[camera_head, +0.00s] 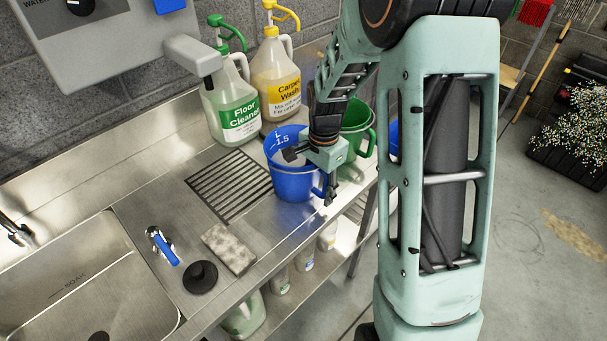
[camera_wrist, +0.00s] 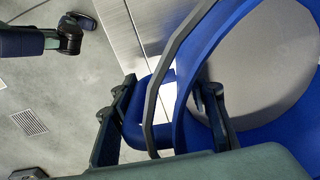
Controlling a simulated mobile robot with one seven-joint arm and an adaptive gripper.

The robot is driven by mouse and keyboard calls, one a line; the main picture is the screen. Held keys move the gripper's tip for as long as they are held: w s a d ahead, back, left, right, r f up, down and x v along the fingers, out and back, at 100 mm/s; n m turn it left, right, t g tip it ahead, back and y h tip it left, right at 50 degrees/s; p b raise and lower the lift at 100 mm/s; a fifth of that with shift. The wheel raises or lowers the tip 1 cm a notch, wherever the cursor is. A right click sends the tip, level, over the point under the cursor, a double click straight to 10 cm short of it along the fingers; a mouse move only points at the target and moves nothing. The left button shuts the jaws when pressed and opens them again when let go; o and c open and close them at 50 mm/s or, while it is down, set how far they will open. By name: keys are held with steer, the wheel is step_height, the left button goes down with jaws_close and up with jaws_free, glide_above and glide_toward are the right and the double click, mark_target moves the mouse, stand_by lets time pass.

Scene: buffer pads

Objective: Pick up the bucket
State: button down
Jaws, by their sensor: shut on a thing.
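A blue bucket (camera_head: 285,182) with white markings inside is on the steel counter beside the drain grate, upright. I cannot tell whether its base touches the counter. My gripper (camera_head: 312,174) is at its right side, by the side handle. In the wrist view, the bucket (camera_wrist: 290,133) fills the right part, showing its grey-looking inside. My gripper (camera_wrist: 165,105) has one finger inside the bucket and the other outside the handle, shut with the wall and handle between them. Exact contact points are partly hidden.
A green bucket (camera_head: 357,128) stands close behind my gripper. Floor cleaner (camera_head: 233,105) and carpet wash (camera_head: 275,80) jugs stand behind the blue bucket. A grey sponge block (camera_head: 229,249), black plug (camera_head: 200,277) and sink (camera_head: 85,285) lie toward the front left. Open floor is at right.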

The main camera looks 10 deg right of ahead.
steer(key=shift+r, duration=0.2)
steer(key=shift+w+r+p, duration=0.1)
steer(key=shift+r+p, duration=0.9)
steer(key=shift+r, duration=0.3)
steer(key=s+r+p, duration=0.6)
steer(key=s+r, duration=0.4)
steer(key=s, duration=0.3)
steer(key=shift+s, duration=0.4)
steer(key=shift+s+d, duration=0.1)
steer(key=c, duration=1.8)
jaws_free()
steer(key=shift+c, duration=0.2)
jaws_close()
